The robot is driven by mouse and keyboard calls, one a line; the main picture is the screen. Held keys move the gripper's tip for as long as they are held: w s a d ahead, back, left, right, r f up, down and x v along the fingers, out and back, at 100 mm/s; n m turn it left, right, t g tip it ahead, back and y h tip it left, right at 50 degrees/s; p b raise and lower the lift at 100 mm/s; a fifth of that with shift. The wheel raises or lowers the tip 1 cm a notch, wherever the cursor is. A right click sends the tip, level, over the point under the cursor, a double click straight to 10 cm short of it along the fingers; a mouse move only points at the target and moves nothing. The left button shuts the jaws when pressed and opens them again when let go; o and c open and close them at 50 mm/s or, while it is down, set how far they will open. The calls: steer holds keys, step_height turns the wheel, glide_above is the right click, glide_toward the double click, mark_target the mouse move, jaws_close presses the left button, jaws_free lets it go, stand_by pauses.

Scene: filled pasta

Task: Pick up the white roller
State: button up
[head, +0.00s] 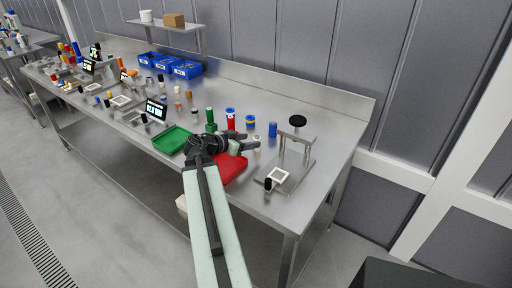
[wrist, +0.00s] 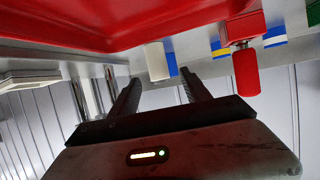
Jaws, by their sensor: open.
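The white roller (wrist: 157,62) is a small pale cylinder, seen in the wrist view just beyond the fingertips and between their lines. In the head view a small cream piece (head: 257,143), which looks like the same roller, stands just right of my gripper (head: 242,140). My gripper also shows in the wrist view (wrist: 162,78), with its two dark fingers apart and nothing held between them. I cannot tell exactly how far the tips are from the roller.
A red tray (head: 234,172) lies under my gripper and a green tray (head: 171,139) to its left. A red roller (wrist: 247,72) is close on the right in the wrist view. A blue cylinder (head: 273,129) and a metal press stand (head: 298,138) are to the right.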

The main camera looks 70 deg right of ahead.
steer(key=shift+b+x, duration=0.45)
steer(key=shift+x, duration=0.55)
steer(key=b+x, duration=0.1)
steer(key=x, duration=0.4)
steer(key=shift+s+d+f+b, duration=0.1)
steer(key=shift+d+f+b, duration=0.05)
steer(key=shift+d+b, duration=0.25)
steer(key=shift+a, duration=0.1)
jaws_close()
steer(key=shift+r, duration=0.2)
step_height(320, 180, up, 10)
steer(key=p, duration=1)
steer(key=shift+f, duration=0.1)
